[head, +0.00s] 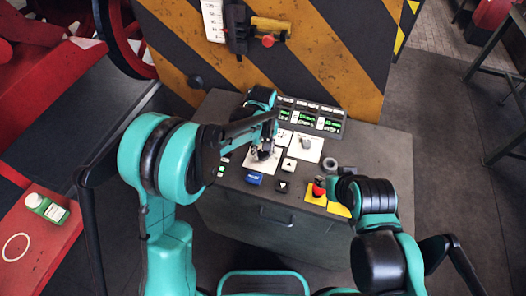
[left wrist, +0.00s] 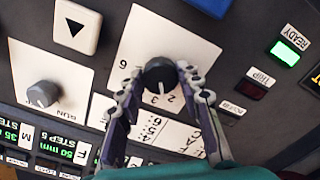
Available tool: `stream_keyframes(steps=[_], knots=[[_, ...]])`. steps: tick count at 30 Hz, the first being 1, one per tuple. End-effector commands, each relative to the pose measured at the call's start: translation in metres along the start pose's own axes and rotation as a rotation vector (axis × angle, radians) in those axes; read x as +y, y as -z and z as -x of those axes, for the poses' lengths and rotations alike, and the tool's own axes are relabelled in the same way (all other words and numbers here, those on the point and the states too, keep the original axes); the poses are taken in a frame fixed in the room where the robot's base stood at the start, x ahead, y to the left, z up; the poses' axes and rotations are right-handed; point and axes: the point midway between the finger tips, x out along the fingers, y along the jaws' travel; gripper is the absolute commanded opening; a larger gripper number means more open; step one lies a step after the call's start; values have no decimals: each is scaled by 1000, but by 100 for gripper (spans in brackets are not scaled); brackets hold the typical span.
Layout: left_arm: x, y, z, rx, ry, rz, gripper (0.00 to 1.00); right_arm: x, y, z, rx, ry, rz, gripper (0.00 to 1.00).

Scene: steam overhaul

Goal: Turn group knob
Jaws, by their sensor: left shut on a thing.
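The group knob (left wrist: 160,72) is a round black knob on a white numbered plate (left wrist: 140,32) in the left wrist view. Its white mark points down in the picture, near the 3; the exact setting is hard to read. My left gripper (left wrist: 157,80) has one finger on each side of the knob and is shut on it. In the head view my left gripper (head: 264,152) is over the white plates of the control desk (head: 375,150), and its fingers mostly hide the knob. My right arm reaches over the desk's right end, but its fingers do not show.
A grey knob (left wrist: 43,94) and an arrow button (left wrist: 77,27) lie close by. A red mushroom button (head: 318,189) is beside my right wrist. Green displays (head: 329,124) line the desk's back, before a striped panel (head: 325,45).

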Motion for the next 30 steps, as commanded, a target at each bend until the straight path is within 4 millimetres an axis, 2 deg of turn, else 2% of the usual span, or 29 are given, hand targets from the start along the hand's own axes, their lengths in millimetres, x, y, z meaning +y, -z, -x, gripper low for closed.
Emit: stream_keyframes(steps=[30], knots=[[-1,0,0,0,0,-962,6,0,-5,-7,0,0,0,40]])
